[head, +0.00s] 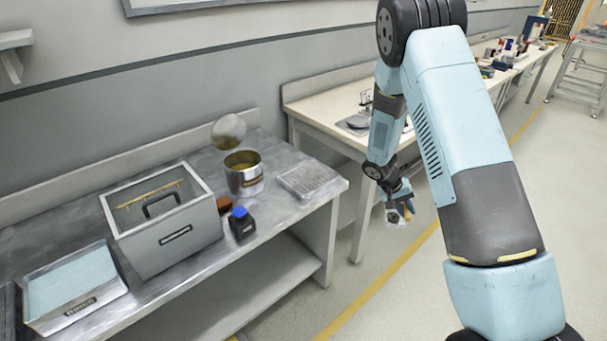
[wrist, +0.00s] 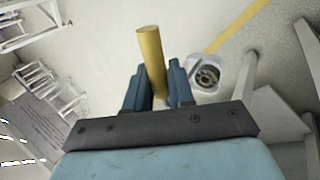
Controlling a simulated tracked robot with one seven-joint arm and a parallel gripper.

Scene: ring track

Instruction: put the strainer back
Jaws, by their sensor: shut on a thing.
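My gripper (head: 395,201) hangs in the air over the aisle, right of the near bench, pointing down. In the wrist view my gripper (wrist: 160,88) is shut on a yellow-brown round handle (wrist: 149,48), which sticks out past the fingertips. A pale piece with a dark grey round part (wrist: 207,76) shows beside the right finger. A similar small pale and dark piece (head: 392,217) shows below the gripper in the head view. I cannot tell whether it is joined to the handle. No strainer mesh shows clearly; the strainer may be the held thing.
The near grey bench (head: 262,212) holds an open tin (head: 245,181), a grey box (head: 172,240), a blue-capped bottle (head: 242,224), a ribbed tray (head: 308,181) and a pale blue tray (head: 72,284). A round disc (head: 229,130) stands behind the tin. The floor below my gripper is clear.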

